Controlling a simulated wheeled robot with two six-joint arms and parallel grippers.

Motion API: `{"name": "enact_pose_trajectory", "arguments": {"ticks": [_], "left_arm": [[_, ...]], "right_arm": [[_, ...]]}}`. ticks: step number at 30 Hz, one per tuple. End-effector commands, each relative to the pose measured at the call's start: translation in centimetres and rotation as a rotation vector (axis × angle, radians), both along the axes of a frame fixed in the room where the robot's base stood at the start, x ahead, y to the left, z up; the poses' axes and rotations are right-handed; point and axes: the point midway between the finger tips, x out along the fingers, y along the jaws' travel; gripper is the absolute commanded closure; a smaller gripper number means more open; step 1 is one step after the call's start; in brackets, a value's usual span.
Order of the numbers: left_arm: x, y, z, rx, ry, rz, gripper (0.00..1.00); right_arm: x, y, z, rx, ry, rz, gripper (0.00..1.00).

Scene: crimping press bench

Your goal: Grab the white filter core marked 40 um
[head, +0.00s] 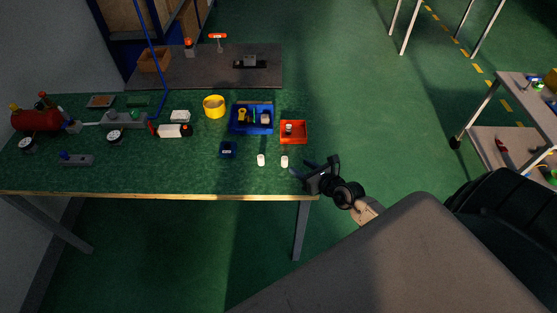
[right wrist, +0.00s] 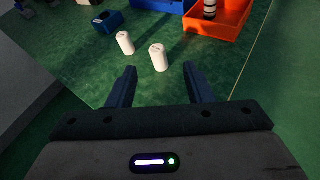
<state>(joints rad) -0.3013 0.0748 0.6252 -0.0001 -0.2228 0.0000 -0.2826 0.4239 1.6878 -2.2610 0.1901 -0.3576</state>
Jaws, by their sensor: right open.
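Two white filter cores stand upright on the green bench top near its front right. The left core (head: 261,160) also shows in the right wrist view (right wrist: 125,43). The right core (head: 284,161) also shows there (right wrist: 158,57), a little closer to me. Markings are too small to read, so I cannot tell which is 40 um. My right gripper (head: 302,173) is open and empty at the bench's right edge, just right of the right core. In the right wrist view its two fingers (right wrist: 158,86) point toward the cores, touching neither. My left gripper is not in view.
An orange tray (head: 303,140) holding a dark and white part stands behind the cores. A blue bin (head: 235,122) with several parts is left of it. A small dark blue block (head: 228,149) sits left of the cores. A yellow ring (head: 214,106) and red tank (head: 35,121) stand farther left.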

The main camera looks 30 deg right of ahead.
Motion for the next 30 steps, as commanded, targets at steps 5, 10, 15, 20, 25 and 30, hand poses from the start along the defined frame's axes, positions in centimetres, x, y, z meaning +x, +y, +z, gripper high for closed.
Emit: {"name": "enact_pose_trajectory", "arguments": {"ticks": [5,10,15,20,25,30], "left_arm": [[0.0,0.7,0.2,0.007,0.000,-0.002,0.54],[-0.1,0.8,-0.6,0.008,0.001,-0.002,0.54],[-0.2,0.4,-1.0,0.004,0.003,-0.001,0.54],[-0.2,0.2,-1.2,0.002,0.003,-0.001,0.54],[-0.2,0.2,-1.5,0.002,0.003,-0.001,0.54],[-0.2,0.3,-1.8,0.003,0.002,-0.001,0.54]], "right_arm": [[0.4,-0.5,-0.1,-0.126,0.029,0.047,0.53],[2.7,-0.1,-1.3,-0.130,0.029,0.048,0.53],[4.7,0.2,-2.0,-0.130,0.029,0.048,0.53],[5.7,0.4,-2.5,-0.130,0.030,0.049,0.53],[7.8,1.2,-3.8,-0.126,0.030,0.048,0.53],[9.5,1.4,-4.5,-0.129,0.030,0.048,0.53]]}}
